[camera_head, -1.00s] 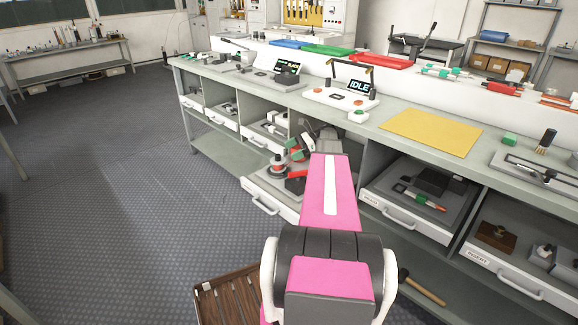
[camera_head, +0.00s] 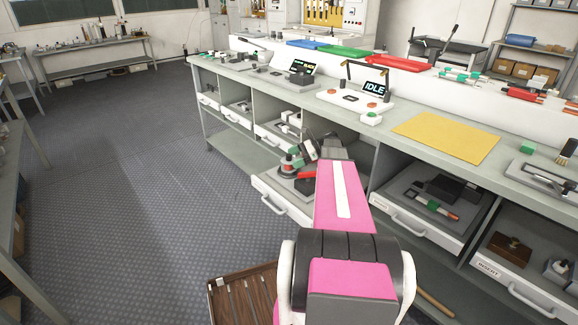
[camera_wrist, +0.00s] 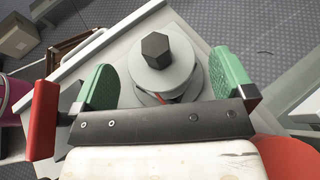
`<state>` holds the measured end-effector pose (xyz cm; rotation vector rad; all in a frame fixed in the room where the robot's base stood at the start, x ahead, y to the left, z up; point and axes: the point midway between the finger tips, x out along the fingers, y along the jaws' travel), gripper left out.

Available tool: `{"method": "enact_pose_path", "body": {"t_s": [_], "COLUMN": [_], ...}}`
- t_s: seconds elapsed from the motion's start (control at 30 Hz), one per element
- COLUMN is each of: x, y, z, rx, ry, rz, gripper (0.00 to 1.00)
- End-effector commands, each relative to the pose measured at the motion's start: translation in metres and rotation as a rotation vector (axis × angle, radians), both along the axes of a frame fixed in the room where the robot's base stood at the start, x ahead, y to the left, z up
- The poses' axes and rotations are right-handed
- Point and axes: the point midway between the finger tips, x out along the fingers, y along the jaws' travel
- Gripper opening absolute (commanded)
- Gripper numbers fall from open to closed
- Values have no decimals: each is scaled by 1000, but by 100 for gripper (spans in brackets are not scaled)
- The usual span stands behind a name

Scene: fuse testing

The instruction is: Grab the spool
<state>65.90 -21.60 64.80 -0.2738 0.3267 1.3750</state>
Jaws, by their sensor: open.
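The spool (camera_wrist: 178,75) is a grey, round, flanged piece with a dark hexagonal top. It stands in the open drawer and fills the upper middle of the wrist view. In the head view the spool (camera_head: 286,167) is small and partly covered by my gripper. My gripper (camera_wrist: 163,80) is open, with one green pad to the left of the spool and one to the right. The spool lies between the pads, with a visible gap at the left pad; contact at the right pad is unclear. The spool's lower part is partly hidden by the gripper body.
The pulled-out white drawer (camera_head: 272,201) sits under the long workbench (camera_head: 375,145). Another drawer (camera_head: 410,224) to the right holds dark blocks and a red-and-white cylinder. A brown slatted tray (camera_head: 238,292) is low in front. The floor to the left is clear.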

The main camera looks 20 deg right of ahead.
Motion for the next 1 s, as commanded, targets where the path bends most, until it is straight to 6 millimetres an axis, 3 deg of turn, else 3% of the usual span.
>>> {"method": "enact_pose_path", "body": {"t_s": [0.2,0.43,0.47,0.6,0.7,1.0], "x": [4,5,5,5,5,5], "y": [27,29,29,29,28,28], "z": [-10,-11,-11,-11,-10,-8], "rx": [1,0,0,0,0,0], "ry": [0,0,0,0,0,0], "rz": [1,-1,-1,0,0,0], "gripper": [100,100,94,49,45,45]}}
